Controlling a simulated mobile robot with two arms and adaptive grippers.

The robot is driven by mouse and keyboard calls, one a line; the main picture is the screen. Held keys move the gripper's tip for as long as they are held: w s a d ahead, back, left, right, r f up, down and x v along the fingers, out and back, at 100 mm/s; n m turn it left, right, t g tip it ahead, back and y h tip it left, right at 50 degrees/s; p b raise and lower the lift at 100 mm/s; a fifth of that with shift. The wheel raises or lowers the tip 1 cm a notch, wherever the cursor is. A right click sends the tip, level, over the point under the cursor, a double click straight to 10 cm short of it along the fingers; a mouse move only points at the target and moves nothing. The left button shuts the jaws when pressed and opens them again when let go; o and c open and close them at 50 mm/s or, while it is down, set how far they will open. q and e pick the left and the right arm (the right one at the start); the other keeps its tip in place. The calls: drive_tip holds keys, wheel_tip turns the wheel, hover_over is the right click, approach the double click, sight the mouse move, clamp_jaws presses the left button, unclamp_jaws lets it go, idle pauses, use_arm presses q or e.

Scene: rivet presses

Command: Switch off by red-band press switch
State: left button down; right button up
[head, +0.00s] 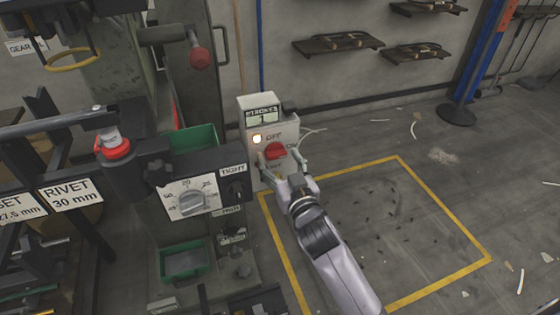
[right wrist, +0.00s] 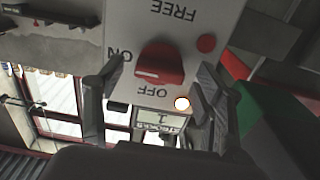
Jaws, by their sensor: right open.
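The white switch box (head: 257,130) stands beside the press, with OFF, ON and FREE labels and a red rotary knob (head: 276,151). A round lamp (head: 257,139) on it glows, and its strokes display reads 1. The press carries a red band (head: 113,148). My right gripper (head: 284,164) is open in front of the box, its fingers to either side of the knob. In the right wrist view the knob (right wrist: 160,62) lies beyond the open fingers, apart from them. Its white mark is towards the OFF and ON side; the exact setting is unclear. My left gripper is out of view.
The press's dial panel (head: 191,197) and green bins (head: 184,260) stand left of the box. A red ball handle (head: 199,57) is above. A yellow-taped floor area (head: 375,225) is open at right, with small debris. A blue post (head: 470,80) stands farther back.

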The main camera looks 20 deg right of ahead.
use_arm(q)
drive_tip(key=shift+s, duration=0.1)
use_arm(e)
drive_tip(key=c, duration=1.2)
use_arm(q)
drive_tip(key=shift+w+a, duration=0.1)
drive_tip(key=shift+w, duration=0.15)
use_arm(e)
drive_tip(key=shift+o, duration=0.2)
